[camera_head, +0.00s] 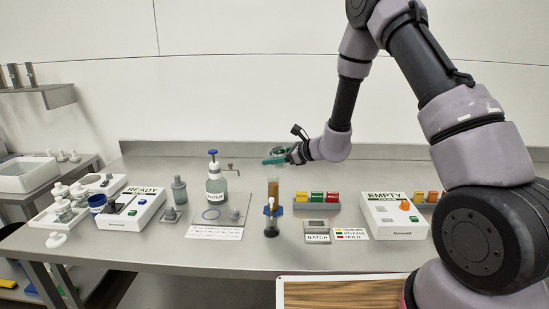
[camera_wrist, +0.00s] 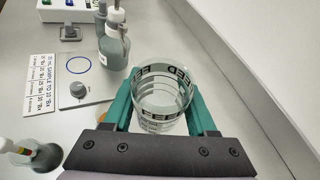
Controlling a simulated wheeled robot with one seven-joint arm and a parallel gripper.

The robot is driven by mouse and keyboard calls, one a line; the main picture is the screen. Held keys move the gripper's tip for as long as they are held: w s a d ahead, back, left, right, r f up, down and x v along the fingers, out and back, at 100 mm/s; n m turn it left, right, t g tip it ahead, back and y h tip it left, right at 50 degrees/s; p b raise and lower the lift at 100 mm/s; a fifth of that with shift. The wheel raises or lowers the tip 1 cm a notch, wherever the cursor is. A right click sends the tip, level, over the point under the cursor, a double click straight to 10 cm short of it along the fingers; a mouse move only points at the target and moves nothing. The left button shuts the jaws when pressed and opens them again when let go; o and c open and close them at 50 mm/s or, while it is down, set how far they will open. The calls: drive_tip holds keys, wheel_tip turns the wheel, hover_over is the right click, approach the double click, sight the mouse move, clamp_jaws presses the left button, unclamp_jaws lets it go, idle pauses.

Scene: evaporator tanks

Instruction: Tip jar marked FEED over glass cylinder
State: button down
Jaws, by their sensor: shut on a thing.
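My gripper (camera_wrist: 163,112) is shut on a clear jar (camera_wrist: 165,92) marked FEED, one teal finger on each side. In the wrist view I look into its open mouth; I cannot make out its contents. In the head view my gripper (camera_head: 277,160) holds the jar in the air above the rear of the bench, and the jar is small and partly hidden. A tall glass cylinder (camera_head: 273,188) with amber contents stands below, seemingly apart from the jar. A blue collar and dark base show in front of it; I cannot tell whether they belong to it.
The READY box (camera_head: 130,209) is at left, the EMPTY box (camera_head: 394,216) at right. Coloured blocks (camera_head: 317,198) sit right of the cylinder. A wall closes the back.

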drive_tip(key=shift+m+g+y, duration=0.3)
drive_tip(key=shift+m+g, duration=0.2)
drive_tip(key=shift+m, duration=0.4)
drive_tip(key=shift+w+d+r, duration=0.2)
drive_tip(key=shift+w+r, duration=0.15)
drive_tip(key=shift+r, duration=0.35)
drive_tip(key=shift+w+d+r, duration=0.15)
drive_tip(key=shift+w+r, duration=0.25)
drive_tip(key=shift+r, duration=0.25)
drive_tip(key=shift+w+d+r, duration=0.2)
drive_tip(key=shift+w+r, duration=0.15)
drive_tip(key=shift+r, duration=0.35)
